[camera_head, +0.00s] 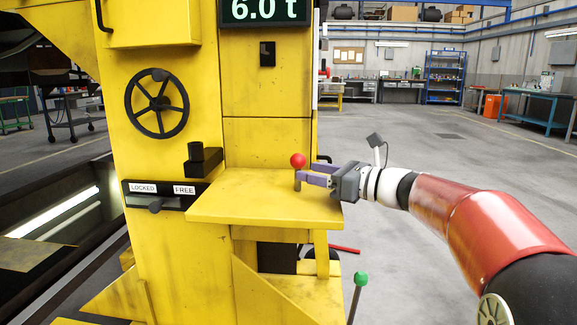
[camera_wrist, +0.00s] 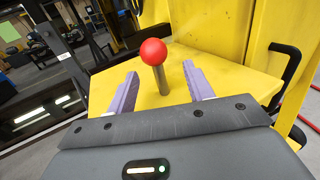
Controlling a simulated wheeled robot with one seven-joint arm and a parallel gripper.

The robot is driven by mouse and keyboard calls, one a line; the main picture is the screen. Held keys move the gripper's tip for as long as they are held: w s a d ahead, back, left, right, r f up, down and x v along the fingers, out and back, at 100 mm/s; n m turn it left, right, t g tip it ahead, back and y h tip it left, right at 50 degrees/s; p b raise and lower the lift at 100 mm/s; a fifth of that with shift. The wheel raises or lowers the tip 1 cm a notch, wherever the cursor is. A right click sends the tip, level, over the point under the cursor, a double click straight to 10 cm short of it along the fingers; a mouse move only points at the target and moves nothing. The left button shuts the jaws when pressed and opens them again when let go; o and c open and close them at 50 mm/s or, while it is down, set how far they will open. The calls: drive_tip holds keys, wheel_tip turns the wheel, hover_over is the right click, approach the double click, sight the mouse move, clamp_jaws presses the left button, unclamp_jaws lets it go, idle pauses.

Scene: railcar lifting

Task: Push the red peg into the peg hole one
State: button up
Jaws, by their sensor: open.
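The red peg (camera_head: 298,161) has a red ball head on a grey shaft and stands on the yellow shelf (camera_head: 225,205) of the machine. It also shows in the wrist view (camera_wrist: 154,52), between and a little beyond the fingertips, slightly tilted in that picture. My gripper (camera_head: 308,178) is open, its purple fingers beside the peg shaft; in the wrist view the fingers (camera_wrist: 160,77) stand apart with the shaft between them. I cannot tell whether either finger touches it. A black block with an upright cylinder (camera_head: 203,160) is on the machine at the left of the shelf. No hole labelled one is legible.
A black handwheel (camera_head: 157,104) and a LOCKED/FREE lever (camera_head: 156,205) are on the yellow column. A green-knobbed lever (camera_head: 360,280) stands below the shelf. A black handle (camera_wrist: 285,75) is at the right in the wrist view. Most of the shelf is bare.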

drive_tip(key=x, duration=0.6)
drive_tip(key=shift+a+r, duration=0.2)
clamp_jaws()
drive_tip(key=shift+r+p, duration=0.1)
drive_tip(key=shift+p, duration=0.2)
